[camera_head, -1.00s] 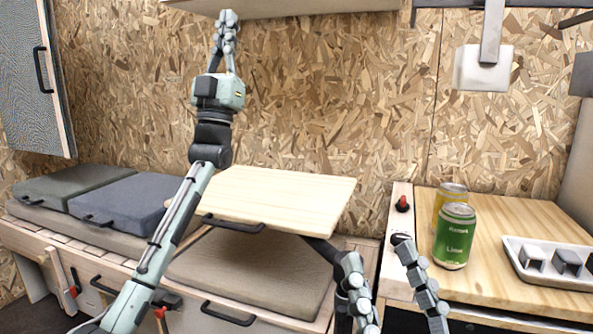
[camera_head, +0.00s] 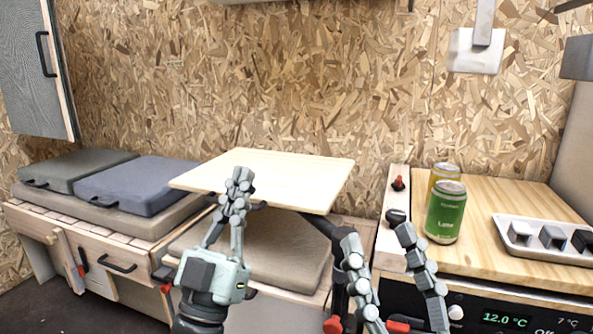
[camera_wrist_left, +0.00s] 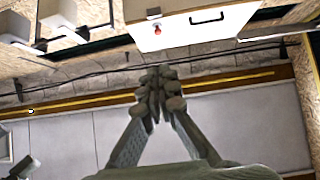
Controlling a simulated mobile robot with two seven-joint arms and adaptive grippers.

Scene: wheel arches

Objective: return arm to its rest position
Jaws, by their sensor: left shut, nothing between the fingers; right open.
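My left gripper (camera_head: 238,190) points up in front of the near left part of the wooden tabletop in the head view. Its fingers are together with nothing between them. The left wrist view also shows its closed fingers (camera_wrist_left: 158,92), with an overhead strip and cabinet beyond them. My right gripper (camera_head: 388,265) shows at the lower middle of the head view, with its two fingers spread apart and nothing between them. Its base is cut off by the bottom edge.
A pale wooden tabletop (camera_head: 270,178) stands in the middle, close behind my left gripper. A green can (camera_head: 446,212) and a yellow can (camera_head: 437,177) stand on the right counter (camera_head: 500,197) beside a white tray (camera_head: 510,248). Cushions (camera_head: 140,187) lie on the left bench.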

